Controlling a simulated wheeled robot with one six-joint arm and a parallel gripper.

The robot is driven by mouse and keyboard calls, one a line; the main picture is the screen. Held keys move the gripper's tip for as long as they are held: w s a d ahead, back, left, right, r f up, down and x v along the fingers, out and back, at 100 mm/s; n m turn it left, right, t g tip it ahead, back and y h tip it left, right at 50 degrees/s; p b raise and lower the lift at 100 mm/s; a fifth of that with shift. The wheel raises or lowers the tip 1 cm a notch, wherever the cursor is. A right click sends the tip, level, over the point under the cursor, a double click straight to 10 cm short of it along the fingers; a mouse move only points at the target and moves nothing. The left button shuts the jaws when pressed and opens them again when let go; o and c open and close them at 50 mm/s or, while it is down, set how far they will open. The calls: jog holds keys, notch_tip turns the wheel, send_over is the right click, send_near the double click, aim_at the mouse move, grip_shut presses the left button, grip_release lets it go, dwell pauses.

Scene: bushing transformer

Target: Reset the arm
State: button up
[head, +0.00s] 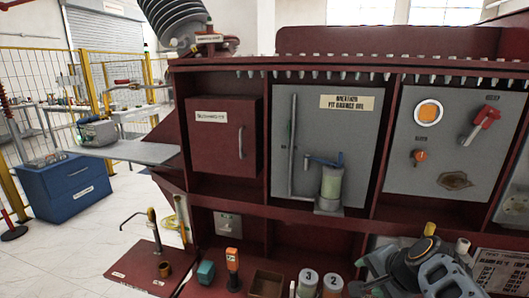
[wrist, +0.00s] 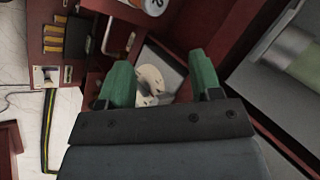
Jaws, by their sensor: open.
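My gripper (wrist: 160,80) shows in the wrist view with two green fingers spread apart, and it holds nothing. Behind the gap between the fingers, a cream curved piece (wrist: 150,78) lies on a grey surface; the fingers appear apart from it. In the head view my arm is at the lower right, in front of the red cabinet (head: 360,218). My fingertips cannot be made out clearly there.
A green cylinder (head: 331,187) stands in the cabinet's middle bay. Numbered canisters (head: 308,283), an orange device (head: 233,262) and a teal block (head: 206,271) stand on the lower shelf. A blue cabinet (head: 65,193) and yellow fencing are at left, with open floor between.

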jog(key=s+a+f+n+g+h+p, duration=0.2)
jog(key=s+a+n, duration=0.5)
jog(key=n, duration=0.5)
jog(key=shift+a+g, duration=0.5)
jog(key=shift+g, duration=0.2)
